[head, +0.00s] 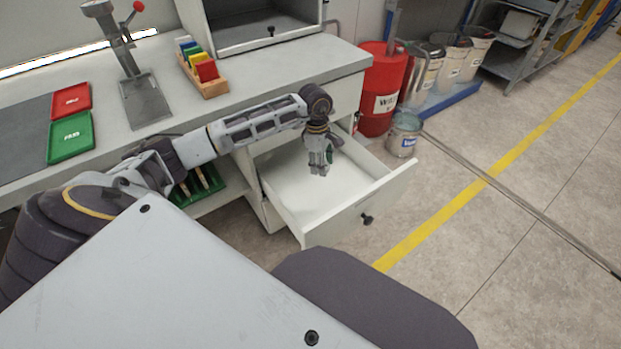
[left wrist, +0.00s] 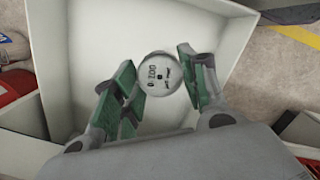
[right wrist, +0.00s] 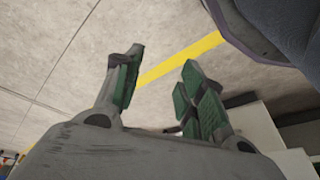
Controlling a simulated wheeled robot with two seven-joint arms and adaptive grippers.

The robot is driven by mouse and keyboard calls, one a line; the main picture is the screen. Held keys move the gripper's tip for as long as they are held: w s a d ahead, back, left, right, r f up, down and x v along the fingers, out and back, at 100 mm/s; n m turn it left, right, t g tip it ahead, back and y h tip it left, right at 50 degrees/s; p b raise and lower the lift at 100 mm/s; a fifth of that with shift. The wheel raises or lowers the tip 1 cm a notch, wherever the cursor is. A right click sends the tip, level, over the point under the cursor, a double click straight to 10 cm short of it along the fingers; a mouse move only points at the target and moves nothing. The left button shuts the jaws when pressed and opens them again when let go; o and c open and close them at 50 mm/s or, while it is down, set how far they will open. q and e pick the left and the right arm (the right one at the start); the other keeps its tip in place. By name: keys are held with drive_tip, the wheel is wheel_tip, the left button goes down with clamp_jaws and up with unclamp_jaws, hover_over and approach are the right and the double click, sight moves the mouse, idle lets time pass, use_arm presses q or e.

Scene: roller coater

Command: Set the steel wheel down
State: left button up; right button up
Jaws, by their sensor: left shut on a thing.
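The steel wheel (left wrist: 161,74) is a small round grey disc with dark markings on its face. It sits between the green-padded fingers of my left gripper (left wrist: 158,72), which is shut on it. In the head view my left gripper (head: 319,166) hangs fingers-down over the open white drawer (head: 283,205), and the wheel is mostly hidden there. I cannot tell how far the wheel is above the drawer floor. My right gripper (right wrist: 161,72) is open and empty over bare floor in the right wrist view; it is not visible in the head view.
The bench (head: 225,103) carries a red tray (head: 70,101), a green tray (head: 70,137), a stand (head: 145,100) and a box of coloured cards (head: 205,80). A red drum (head: 380,80) and a paint can (head: 403,135) stand right of the drawer.

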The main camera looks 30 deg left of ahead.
use_arm(q)
drive_tip(key=a+f+n+b, duration=0.4)
drive_tip(key=f+n+b, duration=0.3)
drive_tip(key=f, duration=0.5)
drive_tip(key=shift+n+t+b, duration=0.3)
drive_tip(key=shift+t+b, duration=0.1)
drive_tip(key=shift+b, duration=0.2)
use_arm(e)
drive_tip(key=a+r+t+y, duration=0.1)
drive_tip(key=a+r, duration=0.3)
drive_tip(key=r, duration=0.2)
drive_tip(key=shift+w+t+y, duration=0.3)
drive_tip(key=shift+w+y, duration=0.05)
drive_tip(key=shift+y, duration=0.05)
use_arm(q)
drive_tip(key=shift+a, duration=0.1)
wheel_tip(320, 180, down, 6)
drive_tip(key=shift+r+b, duration=0.25)
drive_tip(key=shift+b, duration=0.75)
drive_tip(key=shift+f, duration=0.35)
use_arm(e)
drive_tip(key=shift+m+t+y, duration=0.3)
drive_tip(key=shift+t+y, duration=0.1)
drive_tip(key=shift+t, duration=0.1)
drive_tip(key=f, duration=0.2)
drive_tip(key=a+f, duration=0.1)
drive_tip(key=f, duration=0.1)
drive_tip(key=shift+w+f, duration=0.1)
drive_tip(key=shift+f, duration=0.15)
